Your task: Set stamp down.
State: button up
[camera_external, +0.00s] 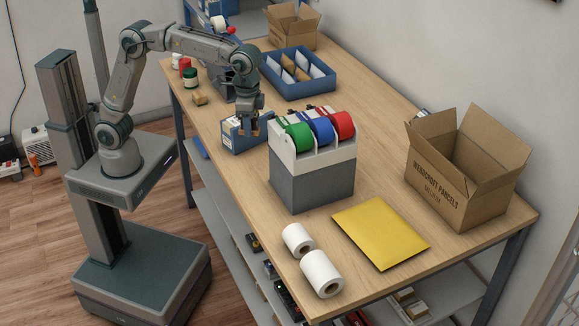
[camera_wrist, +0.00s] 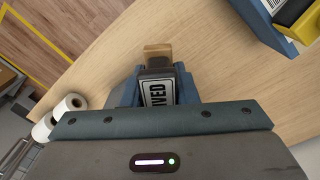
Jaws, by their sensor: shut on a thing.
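The stamp (camera_wrist: 160,91) is between the jaws of my gripper (camera_wrist: 156,84) in the wrist view. It has a dark body, a white label with black letters ending in "VED", and a light wooden end (camera_wrist: 157,48). My gripper is shut on it, with bare wooden counter showing around it.
The tape dispenser (camera_external: 312,180) with green, blue and red rolls stands close right of my gripper. A blue tray (camera_external: 302,89) is behind. White rolls (camera_external: 320,273), a yellow envelope (camera_external: 380,233) and an open carton (camera_external: 460,180) occupy the near and right counter (camera_external: 385,125).

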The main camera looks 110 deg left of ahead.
jog(key=d+f+m, duration=0.1)
jog(key=d+f, duration=0.1)
jog(key=d, duration=0.1)
jog(key=p, duration=0.1)
send_near(248, 177)
jog(key=d+f, duration=0.2)
jog(key=d, duration=0.1)
jog(key=d+f, duration=0.1)
jog(key=d, duration=0.1)
jog(key=shift+s+f, duration=0.1)
jog(key=shift+f, duration=0.1)
jog(key=shift+n, duration=0.9)
jog(key=a+p, duration=0.1)
jog(key=a, duration=0.1)
jog(key=a+f+p, duration=0.1)
jog(key=a, duration=0.1)
jog(key=shift+a, duration=0.35)
jog(key=shift+a+f+m, duration=0.1)
jog(key=shift+a+m, duration=0.1)
jog(key=shift+m, duration=0.2)
jog(key=m, duration=0.5)
jog(key=shift+d+m, duration=0.1)
jog(key=shift+m, duration=0.3)
